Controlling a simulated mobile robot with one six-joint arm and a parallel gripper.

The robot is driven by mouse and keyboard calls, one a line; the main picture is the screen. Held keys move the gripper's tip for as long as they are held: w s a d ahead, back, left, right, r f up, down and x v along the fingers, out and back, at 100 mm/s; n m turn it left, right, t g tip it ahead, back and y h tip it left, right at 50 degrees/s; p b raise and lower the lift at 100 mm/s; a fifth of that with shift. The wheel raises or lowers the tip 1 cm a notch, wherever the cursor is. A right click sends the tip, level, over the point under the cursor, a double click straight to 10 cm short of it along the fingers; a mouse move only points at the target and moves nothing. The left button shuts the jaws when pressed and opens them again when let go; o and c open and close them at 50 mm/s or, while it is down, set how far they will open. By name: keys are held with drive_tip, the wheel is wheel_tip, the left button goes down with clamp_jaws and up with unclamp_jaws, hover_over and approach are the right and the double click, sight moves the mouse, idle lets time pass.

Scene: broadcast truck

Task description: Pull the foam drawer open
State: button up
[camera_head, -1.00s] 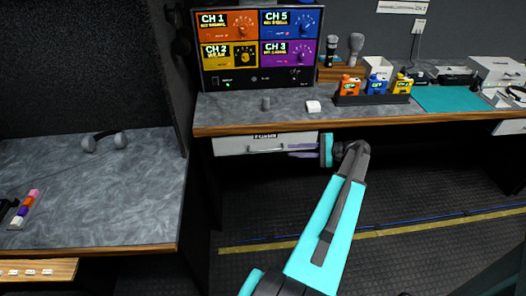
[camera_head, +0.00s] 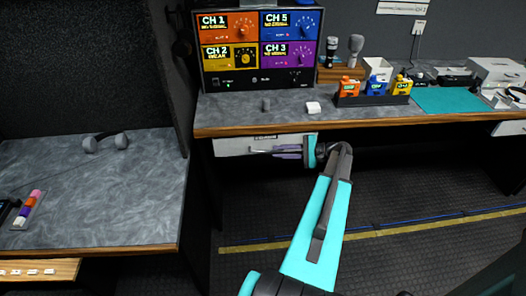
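The pale grey drawer front (camera_head: 230,146), whose label I cannot read clearly, sits under the left part of the back counter, flush with it and apparently closed. Its thin bar handle (camera_head: 260,152) runs across the front. My gripper (camera_head: 283,152) is in front of the drawer, its purple-grey fingers pointing left at the right end of the handle. The two fingers look slightly apart, one above the other. They overlap the handle's right end in the picture; whether they touch it I cannot tell. My gripper's teal body hides the drawer's right end.
The counter (camera_head: 230,113) overhangs the drawer, with its wooden edge just above my gripper. A side desk (camera_head: 90,195) with headphones (camera_head: 106,141) stands at the left. A channel panel (camera_head: 260,48) and battery packs in a black holder (camera_head: 372,99) stand on the counter. Floor below is clear.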

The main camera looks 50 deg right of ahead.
sight(267, 151)
drive_tip(key=p+x, duration=0.1)
drive_tip(key=x, duration=0.6)
drive_tip(key=shift+w+a, duration=0.15)
clamp_jaws()
